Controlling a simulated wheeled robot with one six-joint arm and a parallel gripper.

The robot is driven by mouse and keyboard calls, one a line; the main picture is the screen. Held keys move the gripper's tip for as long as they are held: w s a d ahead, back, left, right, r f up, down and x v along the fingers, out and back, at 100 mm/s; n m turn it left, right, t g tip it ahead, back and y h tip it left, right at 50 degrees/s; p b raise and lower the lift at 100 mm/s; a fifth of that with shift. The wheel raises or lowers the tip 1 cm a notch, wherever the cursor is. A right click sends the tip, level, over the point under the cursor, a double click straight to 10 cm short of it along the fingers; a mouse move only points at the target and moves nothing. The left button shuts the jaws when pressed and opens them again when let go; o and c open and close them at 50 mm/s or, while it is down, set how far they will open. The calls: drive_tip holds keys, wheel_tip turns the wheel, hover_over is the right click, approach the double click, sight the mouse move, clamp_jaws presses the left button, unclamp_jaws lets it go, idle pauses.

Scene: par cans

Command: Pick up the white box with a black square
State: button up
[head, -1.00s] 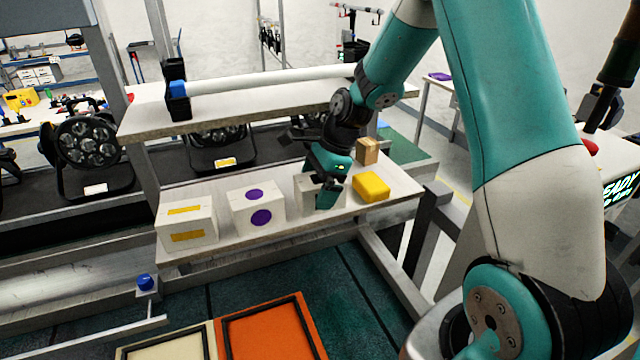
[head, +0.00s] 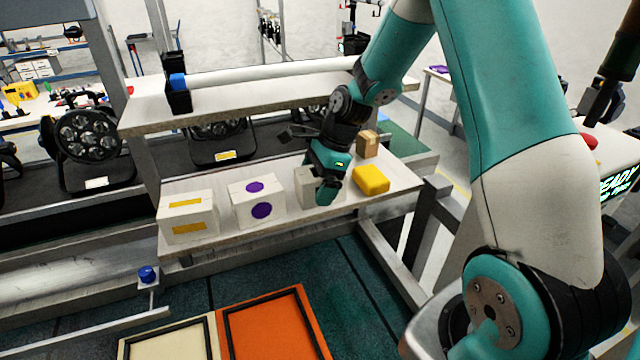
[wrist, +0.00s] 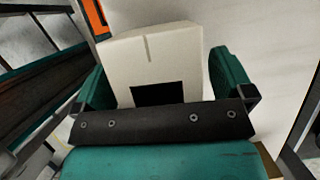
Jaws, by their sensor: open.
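The white box with a black square (wrist: 155,58) stands on the lower shelf. In the wrist view its white body and part of the black square (wrist: 158,93) show between the two teal fingers. In the head view the box (head: 304,189) is largely hidden behind my gripper (head: 326,190). My gripper, also in the wrist view (wrist: 165,80), is open, with one finger on each side of the box. I cannot tell whether either finger touches it. The lower part of the box is hidden by the gripper body.
On the same shelf (head: 290,232), a white box with purple dots (head: 252,204) and one with yellow bars (head: 188,217) stand left. A yellow block (head: 371,180) and a brown box (head: 367,144) are close on the right. An upper shelf (head: 245,97) lies above and behind.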

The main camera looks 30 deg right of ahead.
drive_tip(key=c, duration=1.2)
drive_tip(key=shift+r, duration=0.15)
